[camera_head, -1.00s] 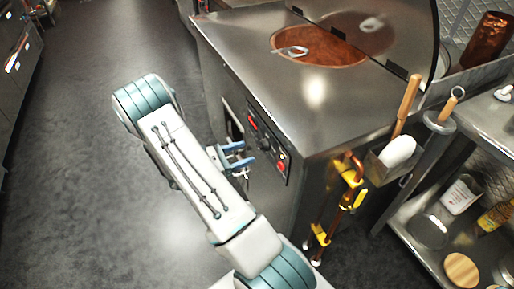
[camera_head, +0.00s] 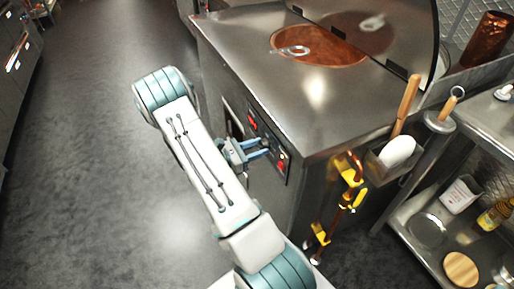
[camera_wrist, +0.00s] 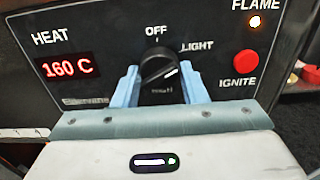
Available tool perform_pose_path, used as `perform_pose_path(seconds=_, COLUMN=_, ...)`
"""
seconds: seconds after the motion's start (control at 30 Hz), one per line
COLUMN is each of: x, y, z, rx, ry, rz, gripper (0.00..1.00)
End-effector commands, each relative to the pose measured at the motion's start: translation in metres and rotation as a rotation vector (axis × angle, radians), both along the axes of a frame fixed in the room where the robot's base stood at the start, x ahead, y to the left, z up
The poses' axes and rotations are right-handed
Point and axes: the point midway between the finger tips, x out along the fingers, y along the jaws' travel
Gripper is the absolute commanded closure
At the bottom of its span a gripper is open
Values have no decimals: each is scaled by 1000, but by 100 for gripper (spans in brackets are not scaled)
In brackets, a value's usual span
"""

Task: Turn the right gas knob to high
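A red IGNITE button (camera_wrist: 246,62) and lit FLAME lamp (camera_wrist: 255,21) are right of the knob; a red 160 C display (camera_wrist: 68,68) is left. Yellow-handled pipework (camera_head: 345,190) and a wooden-handled tool (camera_head: 406,104) stand right of the panel. The floor (camera_head: 95,150) at left is clear.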

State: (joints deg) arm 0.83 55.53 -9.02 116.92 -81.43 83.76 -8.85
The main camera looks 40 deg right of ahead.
Motion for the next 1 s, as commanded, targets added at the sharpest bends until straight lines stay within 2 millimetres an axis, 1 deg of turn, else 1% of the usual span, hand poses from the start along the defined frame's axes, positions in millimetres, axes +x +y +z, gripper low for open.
perform_pose_path(seconds=0.27, x=1, y=0, z=-1, rx=-11, ry=-47, rz=2, gripper=84)
perform_pose_path(seconds=0.47, x=1, y=0, z=-3, rx=-39, ry=-158, rz=2, gripper=84)
perform_pose_path(seconds=1.0, x=2, y=0, z=-3, rx=-154, ry=-645, rz=3, gripper=84)
